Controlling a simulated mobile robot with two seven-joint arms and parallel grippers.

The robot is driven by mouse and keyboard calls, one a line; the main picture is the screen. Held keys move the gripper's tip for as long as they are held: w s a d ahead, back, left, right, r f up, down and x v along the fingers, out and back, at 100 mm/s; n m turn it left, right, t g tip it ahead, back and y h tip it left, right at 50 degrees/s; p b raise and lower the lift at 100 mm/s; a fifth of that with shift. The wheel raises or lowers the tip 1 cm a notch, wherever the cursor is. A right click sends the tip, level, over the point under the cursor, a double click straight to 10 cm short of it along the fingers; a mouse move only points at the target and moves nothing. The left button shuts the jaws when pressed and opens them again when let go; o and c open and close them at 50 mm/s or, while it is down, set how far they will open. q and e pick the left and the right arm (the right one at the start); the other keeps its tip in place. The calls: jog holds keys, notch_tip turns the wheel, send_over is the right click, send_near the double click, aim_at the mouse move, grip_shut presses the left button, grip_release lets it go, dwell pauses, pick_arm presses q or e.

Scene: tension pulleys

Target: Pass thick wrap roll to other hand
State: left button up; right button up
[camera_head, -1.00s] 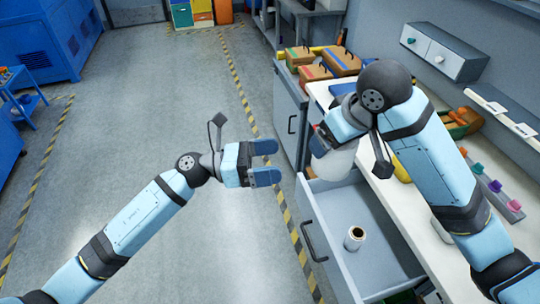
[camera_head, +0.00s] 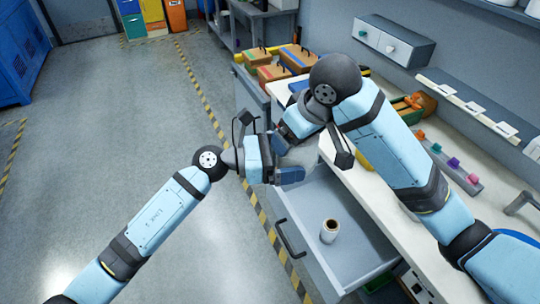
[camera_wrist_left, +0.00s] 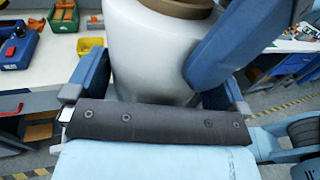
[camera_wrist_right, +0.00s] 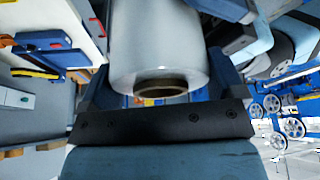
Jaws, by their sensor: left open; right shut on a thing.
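The thick wrap roll (camera_head: 299,155) is a wide whitish translucent cylinder with a brown core, partly hidden by both grippers in the head view. My right gripper (camera_head: 293,140) is shut on it and holds it above the workbench's open drawer. The roll also fills the middle of the right wrist view (camera_wrist_right: 160,50). My left gripper (camera_head: 290,160) is open, with its fingers on either side of the roll. In the left wrist view the roll (camera_wrist_left: 155,55) stands between the left fingers; whether they touch it is unclear.
The open drawer (camera_head: 345,232) holds a thinner roll (camera_head: 329,231) with a dark core. The white workbench (camera_head: 385,200) carries boxes (camera_head: 275,72) at its far end and a strip of coloured knobs (camera_head: 452,165). Open floor (camera_head: 120,120) lies to the left.

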pick_arm(q)
jog(key=shift+d, duration=0.35)
jog(key=c, duration=0.9)
pick_arm(e)
jog(key=o, duration=0.9)
jog(key=shift+r, duration=0.1)
